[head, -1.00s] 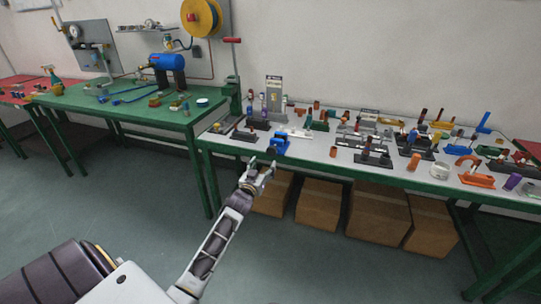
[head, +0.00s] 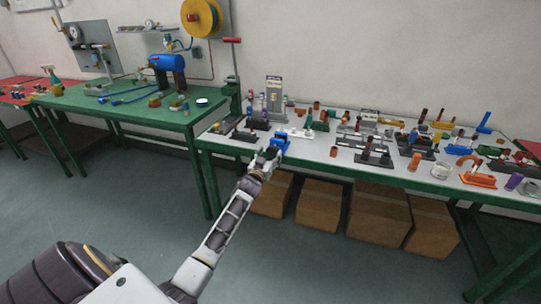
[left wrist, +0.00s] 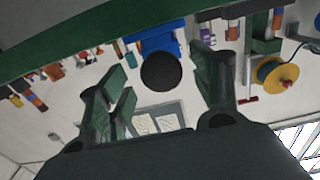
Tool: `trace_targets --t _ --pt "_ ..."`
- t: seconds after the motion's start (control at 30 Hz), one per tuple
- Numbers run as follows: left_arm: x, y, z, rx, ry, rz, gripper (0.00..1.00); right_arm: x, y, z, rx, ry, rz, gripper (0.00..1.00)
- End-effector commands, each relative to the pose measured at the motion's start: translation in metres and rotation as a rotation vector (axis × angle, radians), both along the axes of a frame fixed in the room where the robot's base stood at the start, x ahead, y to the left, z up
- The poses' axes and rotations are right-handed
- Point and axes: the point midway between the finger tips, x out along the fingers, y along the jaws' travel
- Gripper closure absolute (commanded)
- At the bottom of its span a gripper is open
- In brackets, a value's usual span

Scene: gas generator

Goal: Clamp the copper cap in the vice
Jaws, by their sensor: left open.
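The small blue vice (head: 279,143) stands near the front left edge of the grey-topped table. My left gripper (head: 265,158) is open just in front of it, at the table's front edge. In the left wrist view, the blue vice (left wrist: 155,42) shows beyond the spread fingers of the left gripper (left wrist: 165,88). A dark round disc (left wrist: 161,71) lies in the gap between them, and I cannot tell whether the fingers touch it. Several copper-coloured pieces are on the table, one upright near the front (head: 333,151); I cannot tell which is the cap. My right gripper is not in view.
The table (head: 320,168) is crowded with small fixtures and pipe parts. A green bench (head: 130,117) with a blue tank (head: 168,62) stands to the left. Cardboard boxes (head: 378,219) sit under the table. The floor in front is clear.

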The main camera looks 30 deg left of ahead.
Motion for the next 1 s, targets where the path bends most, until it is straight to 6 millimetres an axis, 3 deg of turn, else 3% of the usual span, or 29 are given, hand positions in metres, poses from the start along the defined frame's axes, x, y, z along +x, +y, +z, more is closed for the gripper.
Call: trace_targets --t 0.3,0.67,1.0 --pt "0.015 0.004 0.000 0.000 0.000 0.000 0.35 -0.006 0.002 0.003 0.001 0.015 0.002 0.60" --pt "0.017 0.005 0.000 0.000 0.000 0.001 0.35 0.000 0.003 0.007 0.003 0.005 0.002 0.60" --pt "0.017 0.004 0.000 0.000 0.000 0.000 0.77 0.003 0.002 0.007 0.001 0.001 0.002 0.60"
